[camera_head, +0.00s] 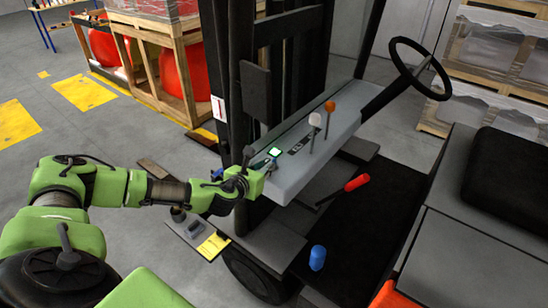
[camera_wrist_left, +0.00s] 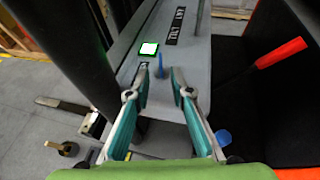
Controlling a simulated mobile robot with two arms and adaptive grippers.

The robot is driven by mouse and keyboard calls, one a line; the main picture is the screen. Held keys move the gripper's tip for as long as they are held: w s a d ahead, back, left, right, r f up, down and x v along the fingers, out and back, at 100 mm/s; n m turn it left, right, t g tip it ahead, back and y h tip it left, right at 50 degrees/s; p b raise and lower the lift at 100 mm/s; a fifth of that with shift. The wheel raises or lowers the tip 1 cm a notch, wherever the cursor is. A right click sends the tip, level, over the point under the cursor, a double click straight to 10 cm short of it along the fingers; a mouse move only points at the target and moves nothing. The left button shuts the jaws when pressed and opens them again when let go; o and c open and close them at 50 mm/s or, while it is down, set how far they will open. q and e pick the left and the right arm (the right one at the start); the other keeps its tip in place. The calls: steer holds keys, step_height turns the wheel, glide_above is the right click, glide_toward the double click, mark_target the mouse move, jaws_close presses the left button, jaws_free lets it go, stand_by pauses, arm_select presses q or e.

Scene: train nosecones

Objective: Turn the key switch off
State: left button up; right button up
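The forklift's grey dashboard (camera_head: 310,155) holds a small lit display with a green border (camera_head: 274,152), which also shows in the left wrist view (camera_wrist_left: 148,49). A small blue upright piece (camera_wrist_left: 159,64), likely the key switch, stands on the dashboard beside the display. My left gripper (camera_head: 262,172) is at the near left end of the dashboard. In the left wrist view its two teal fingers (camera_wrist_left: 160,84) are open, with the blue piece just beyond and between the tips. I cannot tell the key's angle. My right gripper is not in view.
White (camera_head: 315,119) and orange (camera_head: 330,106) knobbed levers rise from the dashboard. A steering wheel (camera_head: 420,69), a red-handled lever (camera_head: 356,183) and a black seat (camera_head: 512,180) are to the right. The dark mast (camera_head: 228,80) stands close behind my left arm.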

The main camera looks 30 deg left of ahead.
mark_target(273, 161)
arm_select(q)
steer(key=x, duration=0.4)
steer(key=shift+d+p, duration=0.1)
steer(key=shift+p, duration=0.2)
steer(key=x, duration=0.3)
steer(key=shift+p+x, duration=0.35)
steer(key=shift+x, duration=0.45)
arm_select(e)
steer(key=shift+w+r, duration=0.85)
arm_select(q)
jaws_close()
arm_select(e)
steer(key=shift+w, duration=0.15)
